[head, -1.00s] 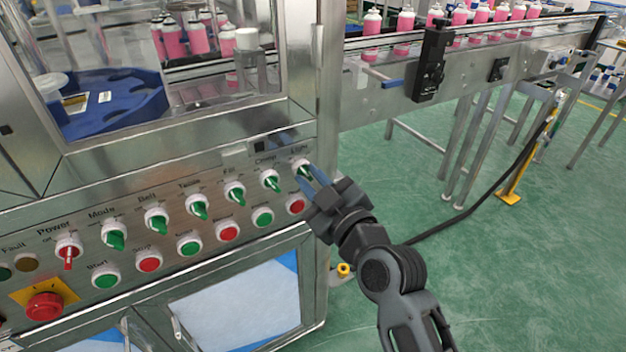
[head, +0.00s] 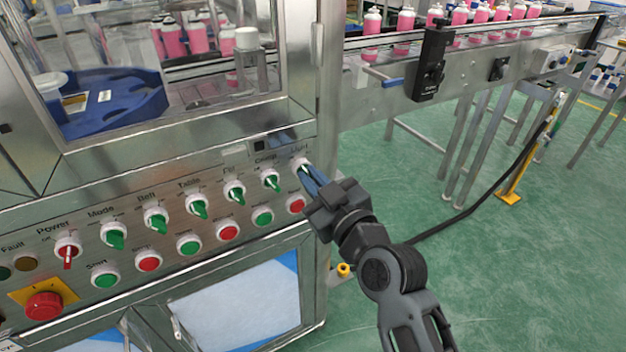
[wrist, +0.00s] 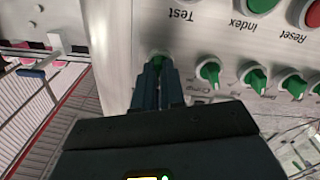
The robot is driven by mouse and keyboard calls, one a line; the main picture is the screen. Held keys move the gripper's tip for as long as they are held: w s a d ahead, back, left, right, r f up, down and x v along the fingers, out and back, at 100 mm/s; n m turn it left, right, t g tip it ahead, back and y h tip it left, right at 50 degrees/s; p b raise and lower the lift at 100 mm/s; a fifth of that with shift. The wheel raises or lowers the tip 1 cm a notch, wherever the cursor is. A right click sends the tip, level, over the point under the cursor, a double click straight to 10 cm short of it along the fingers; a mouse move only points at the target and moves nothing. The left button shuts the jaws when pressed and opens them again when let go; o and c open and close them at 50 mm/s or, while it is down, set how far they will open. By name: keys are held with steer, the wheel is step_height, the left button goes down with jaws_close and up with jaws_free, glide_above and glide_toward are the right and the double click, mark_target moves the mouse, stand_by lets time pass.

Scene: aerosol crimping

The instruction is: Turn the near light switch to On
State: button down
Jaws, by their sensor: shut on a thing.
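The Light switch (head: 300,165) is the rightmost knob in the upper row of the machine's panel, under its label. My gripper (head: 309,177) reaches it from the lower right, with its blue-grey fingers shut on the knob. In the wrist view my gripper (wrist: 157,75) points at the panel, and a bit of the green knob (wrist: 158,60) shows at the fingertips. The fingers hide most of the knob, so I cannot tell its exact setting.
The green Clamp knob (head: 271,180) sits just left of the Light switch. A red button (head: 297,204) is just below. A red emergency stop (head: 43,306) is at lower left. A conveyor (head: 480,60) with pink cans runs behind at right.

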steer(key=m+p, duration=0.1)
steer(key=m, duration=0.8)
steer(key=shift+m+p, duration=0.3)
steer(key=shift+m, duration=0.1)
stand_by(0.4)
steer(key=c, duration=1.2)
jaws_free()
steer(key=shift+b+v, duration=0.6)
steer(key=shift+v, duration=3.3)
